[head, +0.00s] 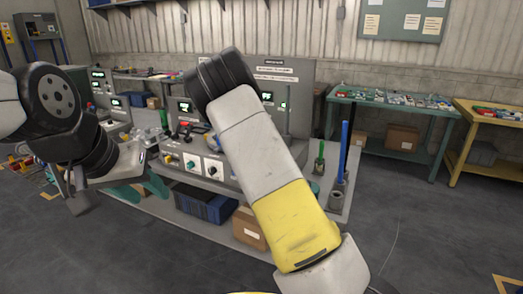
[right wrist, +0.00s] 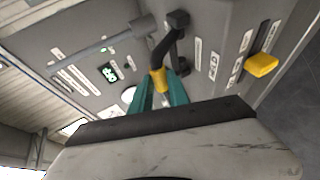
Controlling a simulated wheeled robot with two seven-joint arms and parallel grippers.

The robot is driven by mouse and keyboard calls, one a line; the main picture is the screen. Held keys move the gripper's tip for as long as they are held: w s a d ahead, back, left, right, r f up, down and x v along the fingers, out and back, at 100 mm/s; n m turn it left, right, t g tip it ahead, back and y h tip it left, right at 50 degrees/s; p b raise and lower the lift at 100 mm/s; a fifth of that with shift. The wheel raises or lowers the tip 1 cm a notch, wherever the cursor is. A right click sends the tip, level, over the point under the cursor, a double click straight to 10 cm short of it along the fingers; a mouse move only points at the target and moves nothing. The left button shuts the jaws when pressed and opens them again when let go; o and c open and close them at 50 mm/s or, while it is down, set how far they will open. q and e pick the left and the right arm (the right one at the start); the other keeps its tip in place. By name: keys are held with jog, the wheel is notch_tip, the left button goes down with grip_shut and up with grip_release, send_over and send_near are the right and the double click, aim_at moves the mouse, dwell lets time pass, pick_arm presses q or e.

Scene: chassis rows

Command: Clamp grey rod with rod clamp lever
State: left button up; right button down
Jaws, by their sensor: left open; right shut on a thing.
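In the right wrist view my right gripper (right wrist: 161,92) has its teal fingers closed on the yellow end of a black lever, the rod clamp lever (right wrist: 166,46). The lever bends up to a dark block on the grey panel. A grey rod (right wrist: 98,49) lies across the panel, its thicker end beside the lever. I cannot tell how tightly the clamp holds it. In the head view my right arm hides the right gripper and the lever.
The grey bench (head: 190,218) carries a control panel with coloured knobs. A blue rod (head: 343,150) and a green-handled tool (head: 319,160) stand upright at its right end. A yellow knob (right wrist: 262,65) sticks out right of the lever. A cardboard box (head: 248,228) sits below.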

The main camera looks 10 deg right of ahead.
jog(key=shift+d+f, duration=0.1)
jog(key=shift+f, duration=0.05)
jog(key=c, duration=1.3)
grip_release()
jog(key=shift+s+r, duration=0.2)
jog(key=shift+s, duration=0.1)
jog(key=v, duration=0.7)
